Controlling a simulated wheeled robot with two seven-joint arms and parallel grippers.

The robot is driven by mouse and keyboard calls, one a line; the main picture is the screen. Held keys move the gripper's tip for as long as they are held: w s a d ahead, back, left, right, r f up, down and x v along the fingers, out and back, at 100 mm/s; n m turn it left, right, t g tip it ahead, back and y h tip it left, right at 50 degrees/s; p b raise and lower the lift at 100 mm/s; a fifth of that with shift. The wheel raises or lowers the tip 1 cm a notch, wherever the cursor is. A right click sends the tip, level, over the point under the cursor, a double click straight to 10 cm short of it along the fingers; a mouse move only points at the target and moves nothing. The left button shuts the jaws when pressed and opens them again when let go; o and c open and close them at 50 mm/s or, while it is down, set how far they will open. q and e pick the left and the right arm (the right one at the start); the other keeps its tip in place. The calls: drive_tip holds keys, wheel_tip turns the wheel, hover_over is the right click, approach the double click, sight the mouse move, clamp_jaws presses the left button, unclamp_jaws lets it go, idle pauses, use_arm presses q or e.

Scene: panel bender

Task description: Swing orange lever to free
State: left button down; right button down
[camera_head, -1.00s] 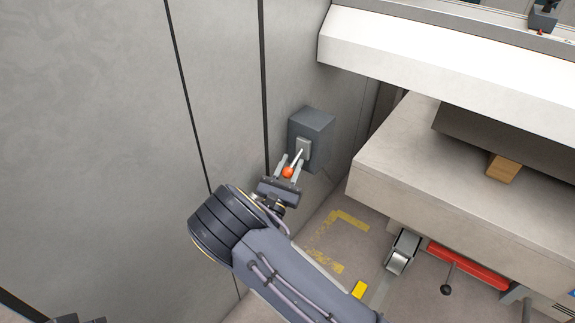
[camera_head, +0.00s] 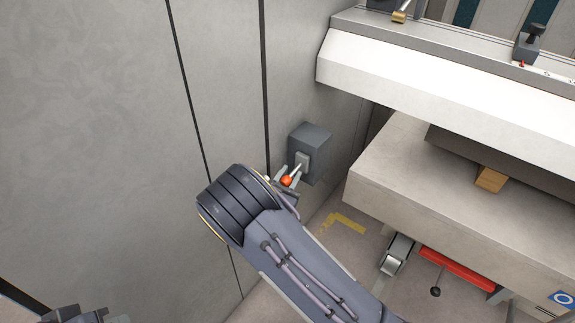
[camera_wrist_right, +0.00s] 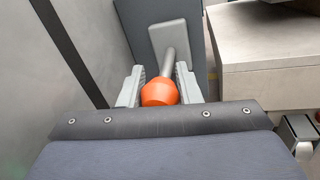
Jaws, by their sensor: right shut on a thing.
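The lever has an orange ball knob (camera_head: 287,181) on a pale rod that comes out of a grey box (camera_head: 311,143) on the wall. My right gripper (camera_head: 288,178) is at the knob, and its arm covers part of it in the head view. In the right wrist view the orange knob (camera_wrist_right: 160,93) sits between the two fingers of the right gripper (camera_wrist_right: 160,88), which is shut on it. The rod runs from the knob to a light plate (camera_wrist_right: 168,38) on the box. A small part of my left gripper (camera_head: 85,315) shows at the bottom left edge; its fingers are not clear.
A grey panelled wall (camera_head: 110,130) stands on the left. The machine's pale table (camera_head: 430,190) and white beam (camera_head: 440,75) lie to the right. Below the table are a red bar (camera_head: 455,268) and a caster (camera_head: 397,253). Yellow floor marking (camera_head: 347,222) shows beneath the box.

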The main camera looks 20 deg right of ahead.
drive_tip(key=shift+w+a+r+m+g+y+p, duration=0.1)
drive_tip(key=shift+r+m+g+y+p, duration=0.1)
drive_tip(key=shift+r+g+y+p, duration=0.95)
drive_tip(key=shift+w+a+r+m+g+y+p, duration=0.2)
drive_tip(key=shift+g+y+p, duration=0.45)
drive_tip(key=shift+p, duration=1.2)
drive_tip(key=shift+w+d+r+m+g+y+p, duration=0.1)
drive_tip(key=shift+r+m+g+y+p, duration=0.1)
drive_tip(key=shift+r+g+y+p, duration=1)
drive_tip(key=shift+f+t+p, duration=0.3)
drive_tip(key=shift+f+p, duration=0.05)
drive_tip(key=shift+f, duration=0.05)
drive_tip(key=c, duration=1.1)
unclamp_jaws()
drive_tip(key=shift+o, duration=0.2)
drive_tip(key=shift+f+h, duration=0.1)
drive_tip(key=shift+h, duration=0.2)
drive_tip(key=p+v, duration=0.1)
drive_tip(key=v, duration=0.7)
drive_tip(key=shift+w+a, duration=0.1)
